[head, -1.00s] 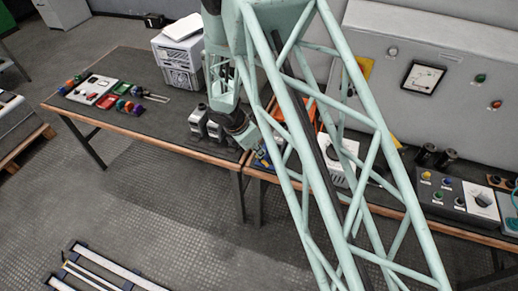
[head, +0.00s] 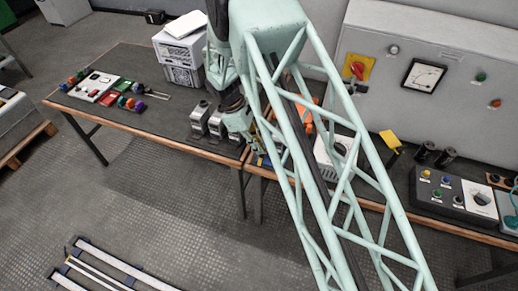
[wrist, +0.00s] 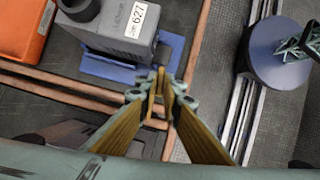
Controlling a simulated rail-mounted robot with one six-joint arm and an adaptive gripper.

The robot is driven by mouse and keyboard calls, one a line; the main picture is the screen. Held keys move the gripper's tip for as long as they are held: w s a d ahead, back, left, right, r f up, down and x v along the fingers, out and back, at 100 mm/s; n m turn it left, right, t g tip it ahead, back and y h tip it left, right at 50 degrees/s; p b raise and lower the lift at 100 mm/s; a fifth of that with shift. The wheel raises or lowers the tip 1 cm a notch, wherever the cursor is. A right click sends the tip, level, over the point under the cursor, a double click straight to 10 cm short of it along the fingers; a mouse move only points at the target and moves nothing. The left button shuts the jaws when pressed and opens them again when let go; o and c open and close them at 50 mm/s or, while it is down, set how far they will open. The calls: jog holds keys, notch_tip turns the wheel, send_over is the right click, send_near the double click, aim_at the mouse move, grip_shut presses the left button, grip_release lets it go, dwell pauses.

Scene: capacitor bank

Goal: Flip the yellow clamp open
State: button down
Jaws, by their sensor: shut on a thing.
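My gripper (head: 247,140) is low over the bench near the gap between the two tables in the head view. In the wrist view its two fingers (wrist: 161,88) come together at the tips around a narrow yellow piece (wrist: 157,106), which looks like the yellow clamp. The tips hide most of it. A grey unit (wrist: 122,32) with a black knob and a label reading 627 stands on a blue base (wrist: 108,66), just beyond the fingertips. A small yellow and blue patch (head: 263,160) shows beside my gripper in the head view.
An orange case (wrist: 27,25) lies left of the grey unit. Two grey units (head: 208,120) stand left of my gripper. A control panel (head: 465,75) with a meter stands behind the right bench. A yellow plate (head: 390,140) is near it.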

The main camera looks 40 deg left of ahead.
jog(key=shift+w+m+g, duration=0.1)
jog(key=shift+m+g, duration=0.2)
jog(key=shift+m, duration=0.6)
jog(key=c, duration=2.8)
grip_release()
jog(key=shift+d, duration=0.1)
jog(key=shift+v, duration=6)
jog(key=shift+a, duration=0.2)
